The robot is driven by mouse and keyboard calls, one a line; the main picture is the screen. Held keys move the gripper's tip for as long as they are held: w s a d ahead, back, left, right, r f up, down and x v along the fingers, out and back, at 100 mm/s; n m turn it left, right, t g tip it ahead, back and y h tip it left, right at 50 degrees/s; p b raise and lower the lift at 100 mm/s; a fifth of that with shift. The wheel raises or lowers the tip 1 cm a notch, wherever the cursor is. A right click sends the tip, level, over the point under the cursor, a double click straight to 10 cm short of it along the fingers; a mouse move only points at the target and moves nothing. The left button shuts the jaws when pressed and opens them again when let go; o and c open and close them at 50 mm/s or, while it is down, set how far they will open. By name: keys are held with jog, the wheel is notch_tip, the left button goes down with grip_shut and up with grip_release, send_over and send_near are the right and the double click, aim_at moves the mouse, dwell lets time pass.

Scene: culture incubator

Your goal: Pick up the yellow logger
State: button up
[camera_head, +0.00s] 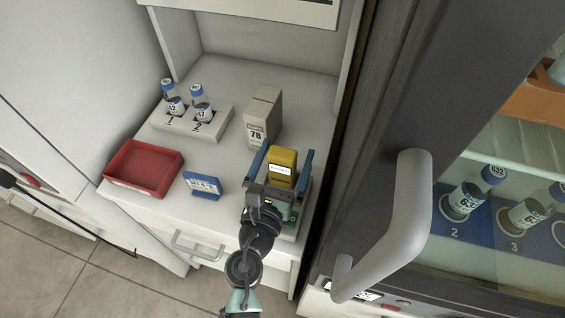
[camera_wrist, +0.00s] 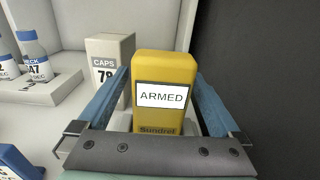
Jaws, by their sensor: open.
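The yellow logger (camera_head: 283,167) stands upright at the right front of the white counter, on or in a grey-green base (camera_head: 289,222) that my gripper partly hides. In the wrist view the yellow logger (camera_wrist: 165,78) shows a white screen reading "ARMED". My gripper (camera_head: 282,166) is open, with one blue finger on each side of the logger. The wrist view shows the same gripper (camera_wrist: 163,95) around it, with a gap visible at the left finger. Contact on the right side I cannot tell. The logger's lower part is hidden behind the gripper's palm.
A "CAPS 78" box (camera_head: 262,117) stands just behind the logger. A white rack (camera_head: 190,122) with two blue-capped bottles, a red tray (camera_head: 145,166) and a blue sign (camera_head: 202,186) are to the left. A dark incubator door with a big grey handle (camera_head: 405,215) is close on the right.

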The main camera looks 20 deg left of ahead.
jog(key=shift+w, duration=0.5)
jog(key=c, duration=1.4)
grip_shut()
jog(key=shift+r, duration=0.15)
